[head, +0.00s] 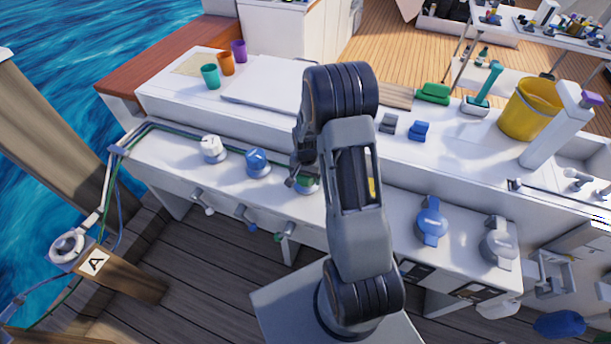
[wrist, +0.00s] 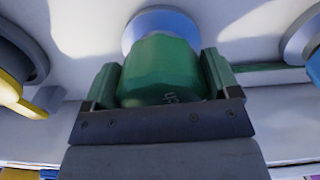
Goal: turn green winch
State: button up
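The green winch (head: 307,186) stands on the white side ledge, to the right of the blue winch, and is mostly hidden behind my arm in the head view. In the wrist view the green winch drum (wrist: 162,72) fills the middle, with its pale round base beyond it. My gripper (head: 303,166) is down at the winch. In the wrist view my gripper (wrist: 160,88) has one finger on each side of the drum, both very close to it. I cannot tell whether they press on it.
A white winch (head: 212,148) and a blue winch (head: 257,162) stand to the left along the ledge. Small crank handles (head: 285,232) stick out below. Larger blue (head: 431,222) and grey (head: 498,243) parts stand to the right. A yellow lever (wrist: 22,98) shows at the wrist view's left.

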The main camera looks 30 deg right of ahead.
jog(key=o, duration=0.3)
notch_tip(320, 180, up, 14)
jog(key=shift+p, duration=0.4)
jog(key=shift+f, duration=0.1)
dwell(0.6)
